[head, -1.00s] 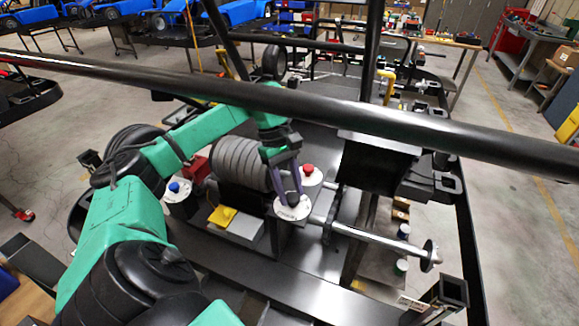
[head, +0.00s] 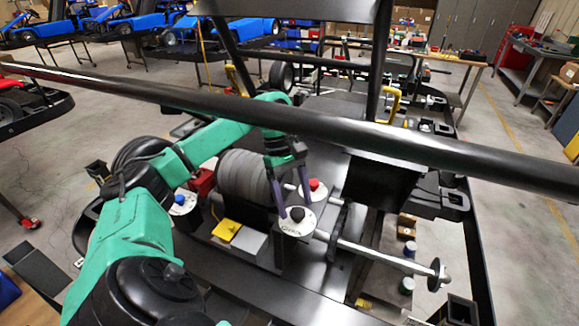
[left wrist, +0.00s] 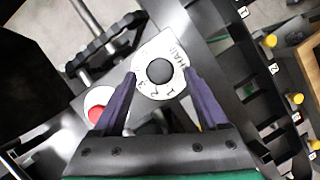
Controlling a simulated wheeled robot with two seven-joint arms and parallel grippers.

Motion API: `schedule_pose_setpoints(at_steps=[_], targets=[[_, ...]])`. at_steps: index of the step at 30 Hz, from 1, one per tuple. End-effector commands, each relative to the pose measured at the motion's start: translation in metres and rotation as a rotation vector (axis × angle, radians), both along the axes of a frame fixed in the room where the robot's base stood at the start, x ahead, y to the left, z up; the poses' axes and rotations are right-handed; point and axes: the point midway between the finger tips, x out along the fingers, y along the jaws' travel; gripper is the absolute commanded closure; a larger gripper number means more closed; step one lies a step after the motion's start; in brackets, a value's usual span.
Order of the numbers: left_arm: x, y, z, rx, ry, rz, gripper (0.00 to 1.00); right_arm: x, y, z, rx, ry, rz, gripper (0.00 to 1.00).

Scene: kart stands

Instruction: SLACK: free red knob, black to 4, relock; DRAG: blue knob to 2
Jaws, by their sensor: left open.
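The black knob (head: 297,214) sits on a round white dial on a dark post. In the left wrist view the black knob (left wrist: 160,69) is centred on its white plate, with small marks round it; its setting is unclear. My left gripper (head: 296,207) is open, its two purple fingers spread either side of the black knob, with gaps to it in the left wrist view. The red knob (head: 314,184) is on a white disc just behind; it is partly covered by a finger in the left wrist view (left wrist: 97,114). The blue knob (head: 180,199) stands left on a white disc. My right gripper is out of view.
A grey ribbed drum (head: 245,176) stands behind-left of the black knob. A yellow block (head: 226,230) lies in front of the drum. A long black bar (head: 400,143) crosses above the dials. A silver shaft (head: 385,256) runs out to the right.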

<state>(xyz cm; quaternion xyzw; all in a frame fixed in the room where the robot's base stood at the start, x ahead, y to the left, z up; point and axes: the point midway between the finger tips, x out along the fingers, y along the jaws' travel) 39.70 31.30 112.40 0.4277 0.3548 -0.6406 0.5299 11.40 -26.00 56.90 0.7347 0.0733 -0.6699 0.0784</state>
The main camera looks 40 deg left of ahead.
Motion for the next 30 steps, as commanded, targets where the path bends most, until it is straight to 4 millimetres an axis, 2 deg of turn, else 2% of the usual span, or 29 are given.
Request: schedule_pose_setpoints(at_steps=[5,9,13,17,30], targets=[[0.005,0.015,0.040,-0.004,-0.011,0.001,0.24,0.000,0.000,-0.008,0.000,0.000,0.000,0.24],[0.007,0.032,0.091,0.000,-0.005,0.003,0.24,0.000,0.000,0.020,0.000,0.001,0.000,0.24],[0.008,0.043,0.118,-0.001,-0.003,0.001,0.24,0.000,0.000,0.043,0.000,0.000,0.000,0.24],[0.009,0.049,0.125,-0.001,0.000,0.000,0.24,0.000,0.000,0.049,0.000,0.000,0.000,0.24],[0.009,0.049,0.122,-0.001,0.000,-0.001,0.24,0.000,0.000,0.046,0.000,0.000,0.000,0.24]])
